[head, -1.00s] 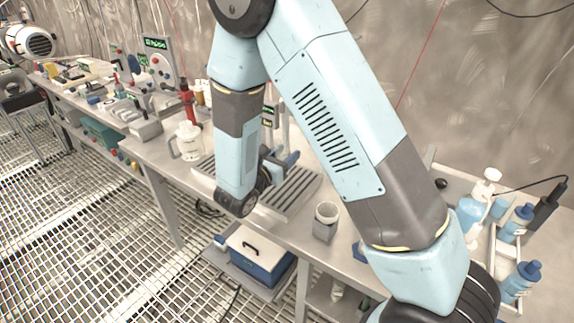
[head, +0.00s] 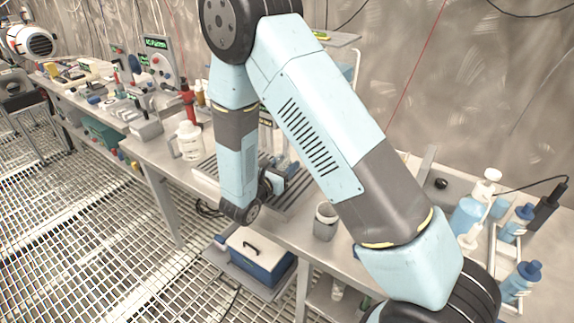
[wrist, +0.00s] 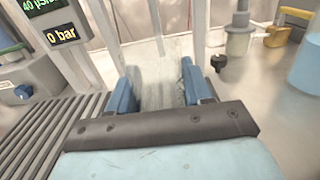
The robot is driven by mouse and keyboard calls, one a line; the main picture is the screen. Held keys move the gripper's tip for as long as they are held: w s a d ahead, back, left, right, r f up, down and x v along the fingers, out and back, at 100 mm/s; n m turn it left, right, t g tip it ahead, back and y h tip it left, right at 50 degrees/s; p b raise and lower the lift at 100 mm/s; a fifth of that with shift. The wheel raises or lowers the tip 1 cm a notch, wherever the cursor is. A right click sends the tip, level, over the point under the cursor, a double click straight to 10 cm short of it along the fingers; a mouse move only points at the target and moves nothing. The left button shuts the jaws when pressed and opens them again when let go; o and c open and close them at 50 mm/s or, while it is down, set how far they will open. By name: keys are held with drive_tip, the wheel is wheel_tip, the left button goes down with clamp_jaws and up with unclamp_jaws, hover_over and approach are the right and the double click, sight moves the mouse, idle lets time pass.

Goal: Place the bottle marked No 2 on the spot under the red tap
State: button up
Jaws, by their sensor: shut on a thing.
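My gripper (wrist: 156,78) shows in the wrist view as two blue fingers, shut on a pale, see-through thing (wrist: 160,94) that looks like a clear bottle. No marking on it can be read. In the head view my arm hides most of the gripper and the held thing, over the slatted grey tray on the bench. A red tap-like fitting (head: 187,97) stands at the back of the bench, left of my forearm. A white jug (head: 188,141) stands just in front of it. I cannot make out the spot under the tap.
The slatted tray (head: 292,205) lies on the bench around my wrist; its slats also show in the wrist view (wrist: 48,125). A grey cup (head: 325,224) stands to its right. Blue-capped bottles (head: 521,279) stand far right. Instruments and displays (head: 157,60) crowd the bench at left.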

drive_tip(key=o, duration=1.2)
drive_tip(key=shift+c, duration=0.2)
drive_tip(key=v, duration=1.2)
